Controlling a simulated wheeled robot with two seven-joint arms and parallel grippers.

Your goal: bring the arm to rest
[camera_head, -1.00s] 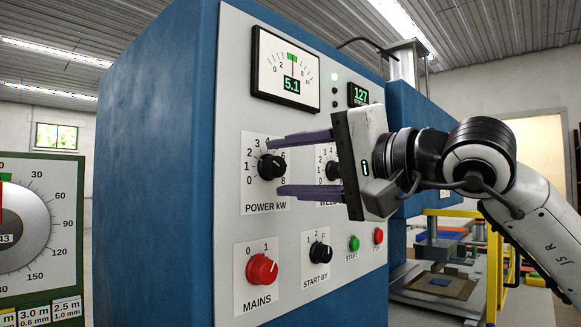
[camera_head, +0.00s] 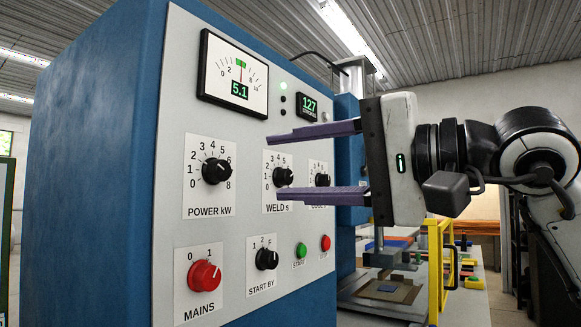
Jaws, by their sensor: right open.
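My right gripper (camera_head: 272,166) comes in from the right of the head view with its two purple fingers spread apart and nothing between them. The fingers point left, in front of the control panel (camera_head: 228,284). The POWER kW knob (camera_head: 215,171) stands clear to the left of the fingertips. My left gripper is out of view.
The panel also carries a red MAINS knob (camera_head: 204,275), a START BY knob (camera_head: 266,258), a green button (camera_head: 301,250), a red button (camera_head: 325,243) and a meter (camera_head: 233,80) reading 5.1. A yellow frame (camera_head: 436,268) stands at the lower right beside the work table.

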